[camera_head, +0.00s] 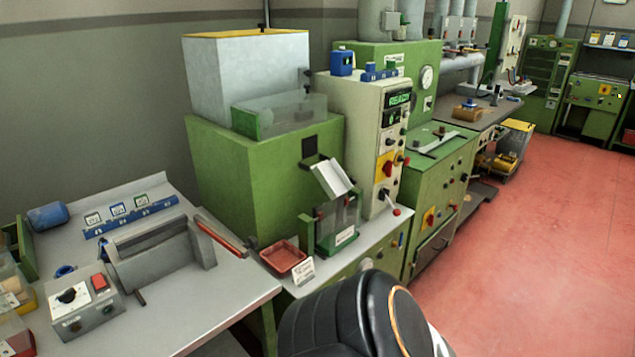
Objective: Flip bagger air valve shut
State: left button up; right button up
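The green machine (235,175) with a grey hopper (245,75) and a tilted pale chute (332,178) stands in the middle; it looks like the bagger. Beside it is a cream control cabinet (350,110) with a lit "READY" display (400,98). The cabinet carries a yellow-and-red switch (385,165) and several small knobs. A red-knobbed lever (396,212) sticks out near its foot. I cannot tell which of these is the air valve, or its position. Neither gripper is in view; only a black part of my own body shows at the bottom.
A grey bench (165,305) at left bears a grey control box (85,305), a metal fixture (155,252) and a blue rack (130,218). A red tray (283,257) sits by the chute. The red floor (530,240) at right is clear.

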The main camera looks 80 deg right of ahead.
aim_at(399, 246)
jog(key=l+z, duration=0.1)
jog(key=z, duration=2.85)
jog(key=i+l+z, duration=0.1)
jog(key=i+z, duration=0.15)
jog(key=i, duration=0.9)
